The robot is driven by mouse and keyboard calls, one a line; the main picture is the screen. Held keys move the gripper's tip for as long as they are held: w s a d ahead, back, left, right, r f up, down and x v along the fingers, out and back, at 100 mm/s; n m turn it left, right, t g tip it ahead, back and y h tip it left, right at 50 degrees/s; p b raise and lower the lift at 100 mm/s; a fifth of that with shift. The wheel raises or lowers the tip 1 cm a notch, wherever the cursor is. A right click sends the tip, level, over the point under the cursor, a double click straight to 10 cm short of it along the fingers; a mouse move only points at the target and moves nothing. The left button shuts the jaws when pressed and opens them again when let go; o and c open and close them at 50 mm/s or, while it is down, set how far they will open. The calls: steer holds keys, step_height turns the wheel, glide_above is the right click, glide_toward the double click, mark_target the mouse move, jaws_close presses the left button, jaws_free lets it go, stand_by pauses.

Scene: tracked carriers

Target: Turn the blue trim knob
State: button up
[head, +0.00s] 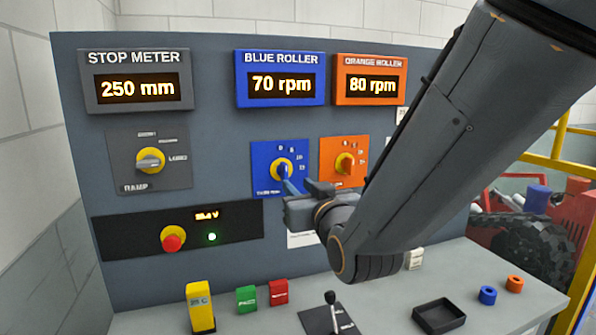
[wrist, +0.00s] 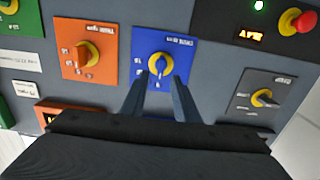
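The blue trim knob (head: 283,170) is a blue handle on a yellow collar, on a blue square plate (head: 263,184) with a printed scale. It sits below the blue roller display (head: 281,86), which reads 70 rpm. My gripper (head: 300,187) is at the knob's lower right in the head view. In the wrist view, which looks upside down, the two fingers of my gripper (wrist: 159,78) are apart, with the knob (wrist: 158,65) between or just beyond their tips. I cannot tell whether they touch it.
An orange knob (head: 345,163) is right of the blue one, a grey ramp knob (head: 150,160) left. A red button (head: 173,239) is below. The desk holds a black lever (head: 331,300), a black tray (head: 439,315) and small coloured blocks.

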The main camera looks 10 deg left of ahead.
mark_target(287, 173)
steer(key=x, duration=0.2)
steer(key=p+x, duration=0.1)
steer(key=x, duration=0.1)
steer(key=p+x, duration=0.1)
steer(key=x, duration=0.1)
steer(key=shift+w+a+r, duration=0.2)
steer(key=shift+a+r, duration=0.05)
steer(key=shift+r, duration=0.15)
steer(key=shift+w+a, duration=0.4)
steer(key=shift+w, duration=0.2)
steer(key=shift+c, duration=0.3)
jaws_close()
